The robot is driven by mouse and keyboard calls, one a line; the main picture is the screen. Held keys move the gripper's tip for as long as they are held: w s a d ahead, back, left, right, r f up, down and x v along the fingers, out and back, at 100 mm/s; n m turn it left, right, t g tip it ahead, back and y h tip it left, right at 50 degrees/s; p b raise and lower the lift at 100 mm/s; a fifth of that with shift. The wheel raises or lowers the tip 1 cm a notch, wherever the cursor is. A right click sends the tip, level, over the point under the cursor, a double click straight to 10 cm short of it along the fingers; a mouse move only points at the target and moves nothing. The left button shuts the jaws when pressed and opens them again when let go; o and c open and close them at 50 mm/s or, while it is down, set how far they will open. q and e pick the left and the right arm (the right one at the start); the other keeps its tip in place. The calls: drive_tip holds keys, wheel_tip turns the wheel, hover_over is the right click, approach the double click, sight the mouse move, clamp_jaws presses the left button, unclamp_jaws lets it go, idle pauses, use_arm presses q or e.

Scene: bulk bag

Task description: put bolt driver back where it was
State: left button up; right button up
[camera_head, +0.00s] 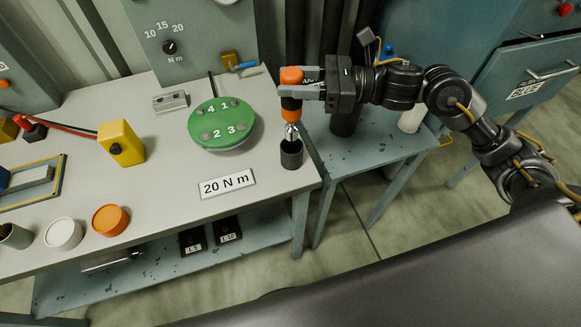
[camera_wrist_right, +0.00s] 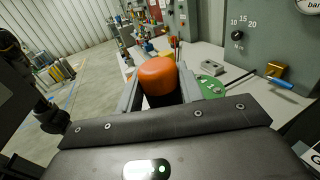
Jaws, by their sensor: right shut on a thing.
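The bolt driver (camera_head: 291,104) has an orange cap, a black body and a metal tip pointing down. My right gripper (camera_head: 305,90) is shut on it and holds it upright. Its tip is just above the dark cylindrical holder (camera_head: 291,154) at the right edge of the table; I cannot tell whether the tip has entered the opening. In the right wrist view the driver's orange cap (camera_wrist_right: 157,78) sits between the fingers, and the holder is hidden. My left gripper is not in view.
A green numbered disc (camera_head: 222,123) stands left of the holder. A 20 N m label (camera_head: 227,184) lies in front. A yellow block (camera_head: 121,143), orange cup (camera_head: 110,219) and white cup (camera_head: 63,233) are further left. A panel with a dial (camera_head: 169,47) stands behind.

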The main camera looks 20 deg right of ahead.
sight(294, 120)
wheel_tip(294, 120, down, 10)
drive_tip(key=shift+r+p, duration=0.1)
drive_tip(key=shift+p, duration=1.15)
drive_tip(key=shift+f+b, duration=0.2)
drive_tip(key=shift+b, duration=0.15)
drive_tip(key=o, duration=1.1)
drive_tip(key=shift+r, duration=0.1)
